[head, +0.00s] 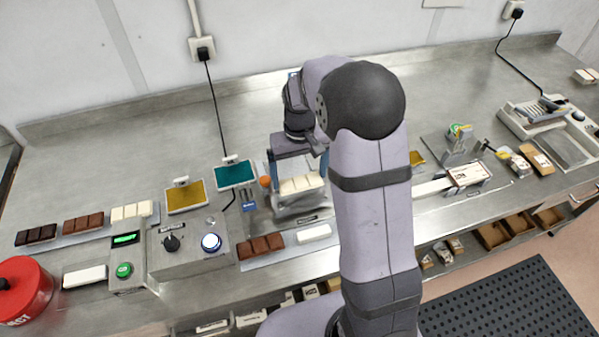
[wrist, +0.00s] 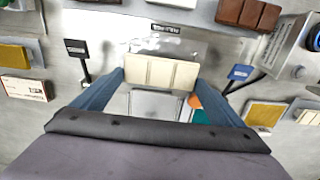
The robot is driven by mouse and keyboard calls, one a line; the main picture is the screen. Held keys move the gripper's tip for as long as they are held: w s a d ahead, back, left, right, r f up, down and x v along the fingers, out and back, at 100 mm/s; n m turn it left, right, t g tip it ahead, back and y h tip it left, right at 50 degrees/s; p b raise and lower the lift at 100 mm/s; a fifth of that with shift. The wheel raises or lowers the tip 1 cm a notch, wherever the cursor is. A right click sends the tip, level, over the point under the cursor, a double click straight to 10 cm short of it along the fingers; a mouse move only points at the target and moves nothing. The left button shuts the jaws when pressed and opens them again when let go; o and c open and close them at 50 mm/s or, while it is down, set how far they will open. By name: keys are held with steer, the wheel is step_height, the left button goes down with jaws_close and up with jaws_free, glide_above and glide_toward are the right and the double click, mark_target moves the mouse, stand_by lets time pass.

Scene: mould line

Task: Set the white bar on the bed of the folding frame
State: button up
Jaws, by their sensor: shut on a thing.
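The white bar (head: 302,184), cream and segmented, is held between the two blue fingers of my gripper (head: 299,180). In the wrist view the bar (wrist: 160,72) spans crosswise between the fingertips (wrist: 160,75). The folding frame (head: 298,208) is a shiny metal piece directly below and in front of the bar. Its metal also shows beyond the bar in the wrist view (wrist: 170,47). The bar appears over or close to the frame; I cannot tell whether it touches the bed. My arm hides the frame's right side in the head view.
A blue paddle (head: 248,197) and an orange knob (head: 265,181) stand left of the frame. A brown bar (head: 262,246) and a white block (head: 314,233) lie in front. A control box (head: 187,250) and yellow (head: 185,196) and teal (head: 234,174) panels are further left.

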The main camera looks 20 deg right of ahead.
steer(key=shift+f+b, duration=1.5)
steer(key=shift+f, duration=0.75)
steer(key=shift+f+p, duration=0.3)
stand_by(0.6)
steer(key=o, duration=0.8)
steer(key=shift+c, duration=0.2)
steer(key=shift+r+b, duration=0.15)
steer(key=shift+b, duration=0.3)
